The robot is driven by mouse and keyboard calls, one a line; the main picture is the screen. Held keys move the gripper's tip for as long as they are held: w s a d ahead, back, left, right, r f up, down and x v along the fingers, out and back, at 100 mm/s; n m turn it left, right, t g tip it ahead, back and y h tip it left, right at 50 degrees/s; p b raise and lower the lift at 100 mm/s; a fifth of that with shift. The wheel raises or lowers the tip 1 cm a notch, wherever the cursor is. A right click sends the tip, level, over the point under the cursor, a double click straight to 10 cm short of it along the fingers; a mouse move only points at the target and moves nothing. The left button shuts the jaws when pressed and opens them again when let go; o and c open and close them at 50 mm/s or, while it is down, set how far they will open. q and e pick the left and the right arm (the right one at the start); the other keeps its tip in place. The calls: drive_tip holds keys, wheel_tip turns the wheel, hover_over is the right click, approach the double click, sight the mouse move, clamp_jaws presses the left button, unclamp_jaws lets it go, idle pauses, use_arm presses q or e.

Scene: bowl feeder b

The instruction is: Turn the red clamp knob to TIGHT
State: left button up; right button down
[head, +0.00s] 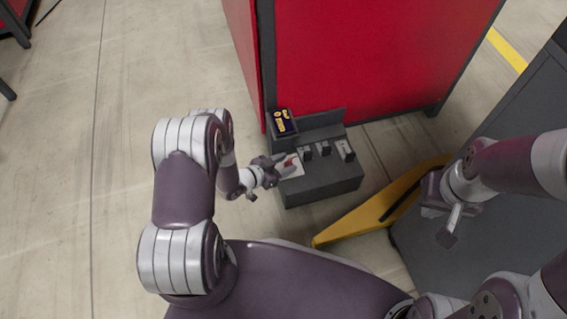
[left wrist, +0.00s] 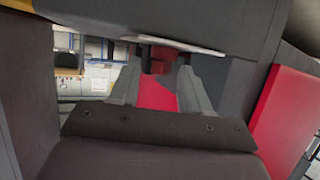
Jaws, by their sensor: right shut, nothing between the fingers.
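The red clamp knob (head: 291,160) is on a white plate (head: 297,170) at the left end of the dark grey fixture. My left gripper (head: 284,169) is at this plate and partly covers the knob. In the left wrist view the red knob (left wrist: 158,60) is at the fingertips, between the two apart fingers of the left gripper (left wrist: 158,74). The fingers look open, with the knob close to both tips; contact is not clear. The knob's markings cannot be read. My right gripper (head: 448,235) is shut and empty, away to the right.
The grey fixture (head: 322,187) stands before a red cabinet (head: 350,55). A small dark sign with yellow marks (head: 282,123) and several small grey parts are on it. A yellow bar (head: 345,222) and a grey cabinet (head: 480,250) lie to the right.

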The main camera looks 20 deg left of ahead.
use_arm(q)
drive_tip(key=shift+s+a+r, duration=0.1)
drive_tip(key=shift+a+r, duration=0.05)
drive_tip(key=shift+r, duration=0.05)
drive_tip(key=p+v, duration=0.6)
drive_tip(key=v, duration=0.6)
drive_tip(key=shift+s, duration=0.2)
